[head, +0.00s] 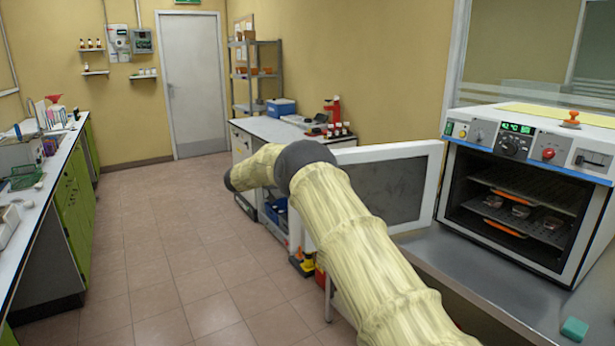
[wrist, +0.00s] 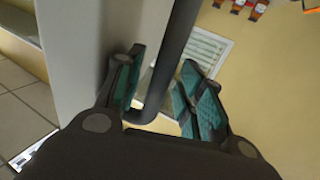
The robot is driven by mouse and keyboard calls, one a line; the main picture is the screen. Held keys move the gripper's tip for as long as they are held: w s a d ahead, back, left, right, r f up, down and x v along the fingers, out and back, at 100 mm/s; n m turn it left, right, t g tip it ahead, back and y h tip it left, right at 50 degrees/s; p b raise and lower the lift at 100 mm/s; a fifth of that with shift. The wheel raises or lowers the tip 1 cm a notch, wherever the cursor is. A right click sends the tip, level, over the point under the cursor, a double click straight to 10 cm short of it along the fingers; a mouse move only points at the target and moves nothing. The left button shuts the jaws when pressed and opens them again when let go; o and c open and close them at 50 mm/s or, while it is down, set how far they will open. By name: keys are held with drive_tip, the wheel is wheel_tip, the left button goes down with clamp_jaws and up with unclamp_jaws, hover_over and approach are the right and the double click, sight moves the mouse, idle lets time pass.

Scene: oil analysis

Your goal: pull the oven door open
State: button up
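The oven (head: 530,190) stands on the grey bench at the right in the head view. Its white-framed door (head: 437,185) is swung wide open to the left, showing the dark inside with racks (head: 515,215) and a few small dishes. My arm reaches across in front of the door; my gripper is not visible in the head view. In the wrist view my gripper (wrist: 162,97) is open, with teal-padded fingers on either side of the dark bar handle (wrist: 175,55). The handle's bent end lies between the fingers, with a gap on the right. The pale door (wrist: 80,50) is to the left.
A green sponge (head: 574,329) lies on the grey bench (head: 470,285). A white bench (head: 290,130) with a blue box and bottles stands behind the door. A long green-fronted counter (head: 75,190) runs along the left. The tiled floor (head: 170,260) between is clear.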

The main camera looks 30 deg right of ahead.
drive_tip(key=shift+a, duration=0.2)
drive_tip(key=v, duration=1.2)
drive_tip(key=shift+f, duration=0.1)
